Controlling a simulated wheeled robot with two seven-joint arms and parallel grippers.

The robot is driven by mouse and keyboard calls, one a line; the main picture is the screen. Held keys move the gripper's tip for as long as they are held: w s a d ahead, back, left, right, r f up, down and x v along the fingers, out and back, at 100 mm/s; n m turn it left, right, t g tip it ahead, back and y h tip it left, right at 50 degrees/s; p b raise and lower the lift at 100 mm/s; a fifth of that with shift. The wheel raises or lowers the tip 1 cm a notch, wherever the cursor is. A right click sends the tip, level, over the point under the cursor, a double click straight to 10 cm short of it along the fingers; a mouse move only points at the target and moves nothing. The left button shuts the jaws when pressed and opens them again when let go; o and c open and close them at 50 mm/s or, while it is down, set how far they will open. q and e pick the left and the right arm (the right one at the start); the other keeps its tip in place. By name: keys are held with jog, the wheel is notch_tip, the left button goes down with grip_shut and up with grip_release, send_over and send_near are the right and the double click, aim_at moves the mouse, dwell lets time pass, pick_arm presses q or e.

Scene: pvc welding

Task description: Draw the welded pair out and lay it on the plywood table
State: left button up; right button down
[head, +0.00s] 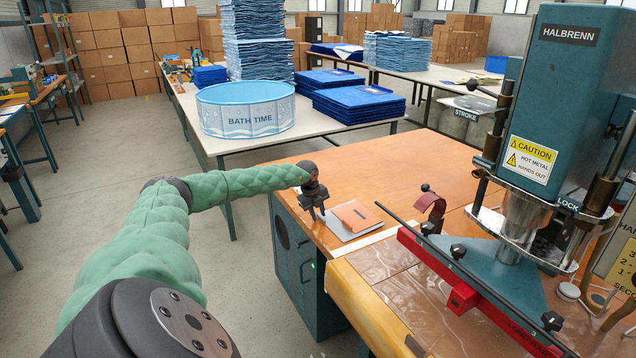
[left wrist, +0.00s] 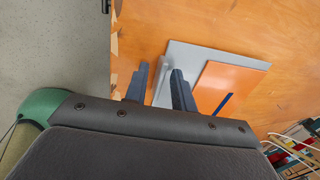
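An orange sheet (head: 356,215) lies on top of a larger grey sheet (head: 334,228) on the plywood table (head: 400,170), left of the welding press. In the left wrist view the orange sheet (left wrist: 228,90) covers part of the grey sheet (left wrist: 200,58) and has a dark blue mark. Whether the sheets are joined cannot be seen. My left gripper (head: 317,212) is over the sheets' left end. In the left wrist view its fingers (left wrist: 160,68) are apart, with a light grey strip at the grey sheet's left edge showing between them. No contact can be made out. My right gripper is not visible.
The teal press (head: 565,90) with a hot-metal caution label stands at right. A red bar (head: 462,297) and a long dark rod lie before it, over a clear film. A small maroon clamp (head: 430,207) stands right of the sheets. Bare plywood lies behind them.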

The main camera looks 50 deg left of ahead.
pick_arm(q)
jog(key=shift+o, duration=0.2)
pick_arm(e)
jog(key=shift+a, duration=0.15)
